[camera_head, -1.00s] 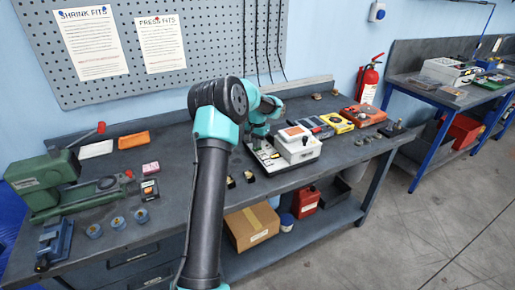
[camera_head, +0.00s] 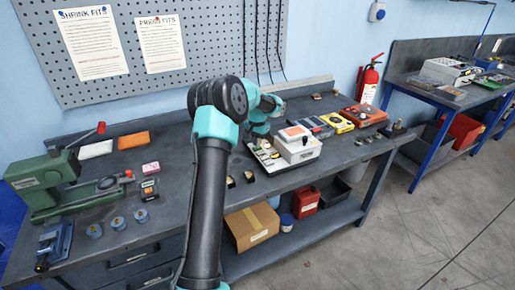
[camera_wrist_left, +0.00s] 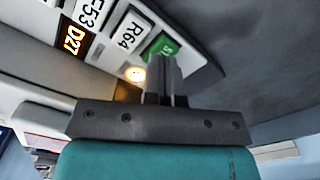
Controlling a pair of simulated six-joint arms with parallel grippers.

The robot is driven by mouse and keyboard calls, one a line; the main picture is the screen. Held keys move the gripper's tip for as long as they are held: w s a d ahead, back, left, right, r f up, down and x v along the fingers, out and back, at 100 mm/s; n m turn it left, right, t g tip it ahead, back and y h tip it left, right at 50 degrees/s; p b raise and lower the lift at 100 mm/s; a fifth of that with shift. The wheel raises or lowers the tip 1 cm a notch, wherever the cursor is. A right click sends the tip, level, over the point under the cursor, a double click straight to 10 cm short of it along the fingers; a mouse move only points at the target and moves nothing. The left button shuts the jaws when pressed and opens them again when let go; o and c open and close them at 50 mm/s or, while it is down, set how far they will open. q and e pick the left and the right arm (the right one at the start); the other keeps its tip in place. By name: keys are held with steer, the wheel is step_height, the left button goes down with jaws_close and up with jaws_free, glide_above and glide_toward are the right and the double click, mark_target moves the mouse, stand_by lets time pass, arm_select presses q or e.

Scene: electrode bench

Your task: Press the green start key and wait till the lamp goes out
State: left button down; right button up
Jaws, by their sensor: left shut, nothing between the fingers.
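The green start key (camera_wrist_left: 160,46), partly lettered "ST", is on a pale panel (camera_wrist_left: 110,52). In the left wrist view my left gripper (camera_wrist_left: 164,62) is shut and empty. Its fingertips are right at the green key and cover its lower part. I cannot tell whether they press it. The lamp (camera_wrist_left: 135,74) beside the key glows warm yellow-white. In the head view the gripper (camera_head: 256,143) is low over the white panel (camera_head: 270,166) on the bench, partly hidden by my arm. My right gripper is not in view.
The panel also carries an orange "D27" display (camera_wrist_left: 75,39) and a white "R64" label (camera_wrist_left: 130,31). A white box with a black knob (camera_head: 302,149) stands close to its right. A green press (camera_head: 45,182) stands at the bench's left end.

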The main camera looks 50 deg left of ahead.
arm_select(q)
steer(key=shift+r, duration=2.35)
